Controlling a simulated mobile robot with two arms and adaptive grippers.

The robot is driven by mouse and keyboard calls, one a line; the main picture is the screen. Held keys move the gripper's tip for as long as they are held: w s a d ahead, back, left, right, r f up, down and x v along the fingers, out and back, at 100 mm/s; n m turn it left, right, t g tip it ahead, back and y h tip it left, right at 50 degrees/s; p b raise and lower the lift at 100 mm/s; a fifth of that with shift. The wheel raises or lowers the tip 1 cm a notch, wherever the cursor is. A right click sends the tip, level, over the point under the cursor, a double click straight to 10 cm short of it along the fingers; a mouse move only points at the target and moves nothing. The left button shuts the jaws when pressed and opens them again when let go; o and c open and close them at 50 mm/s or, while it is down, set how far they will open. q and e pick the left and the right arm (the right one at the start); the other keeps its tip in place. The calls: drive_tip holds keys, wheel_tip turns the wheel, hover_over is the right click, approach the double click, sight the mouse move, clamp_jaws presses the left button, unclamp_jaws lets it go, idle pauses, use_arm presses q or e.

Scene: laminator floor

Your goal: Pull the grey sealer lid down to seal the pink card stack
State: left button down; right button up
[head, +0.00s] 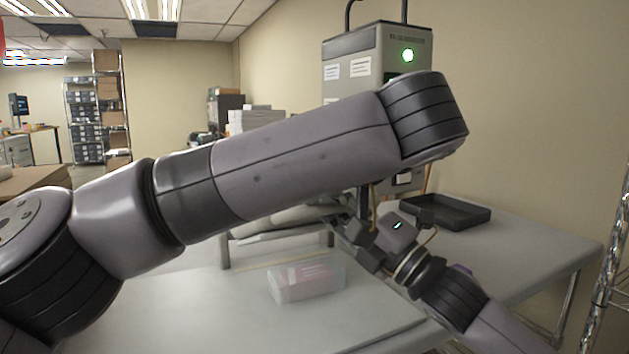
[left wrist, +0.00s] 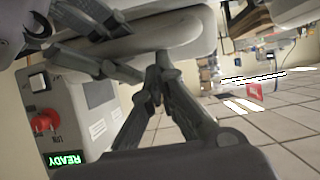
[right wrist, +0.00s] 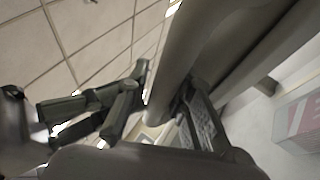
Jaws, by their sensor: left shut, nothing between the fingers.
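The grey sealer lid seems to be the pale rounded slab (left wrist: 150,40) in the left wrist view. A grey bar-like part of it (right wrist: 185,50) crosses the right wrist view. The pink card stack (head: 307,281) lies in a clear case on the table and shows at the right wrist view's edge (right wrist: 302,120). My left gripper (left wrist: 162,60) is shut and empty close to the slab; my left forearm hides it in the head view. My right gripper (head: 350,228) is beside the lid, its fingers (right wrist: 165,80) apart on either side of the bar; whether they press on it is unclear.
The grey machine (head: 345,68) stands against the wall with a green light; its READY display (left wrist: 65,160) is lit. A black tray (head: 465,214) sits on the table at right. My left arm blocks much of the head view. The front table (head: 200,315) is mostly clear.

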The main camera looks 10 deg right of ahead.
use_arm(q)
drive_tip(key=shift+s+d+f, duration=0.1)
drive_tip(key=shift+d+f, duration=0.05)
drive_tip(key=shift+f, duration=0.2)
use_arm(e)
drive_tip(key=shift+o, duration=0.8)
drive_tip(key=shift+s+r, duration=0.1)
drive_tip(key=shift+r, duration=0.3)
drive_tip(key=shift+f, duration=0.1)
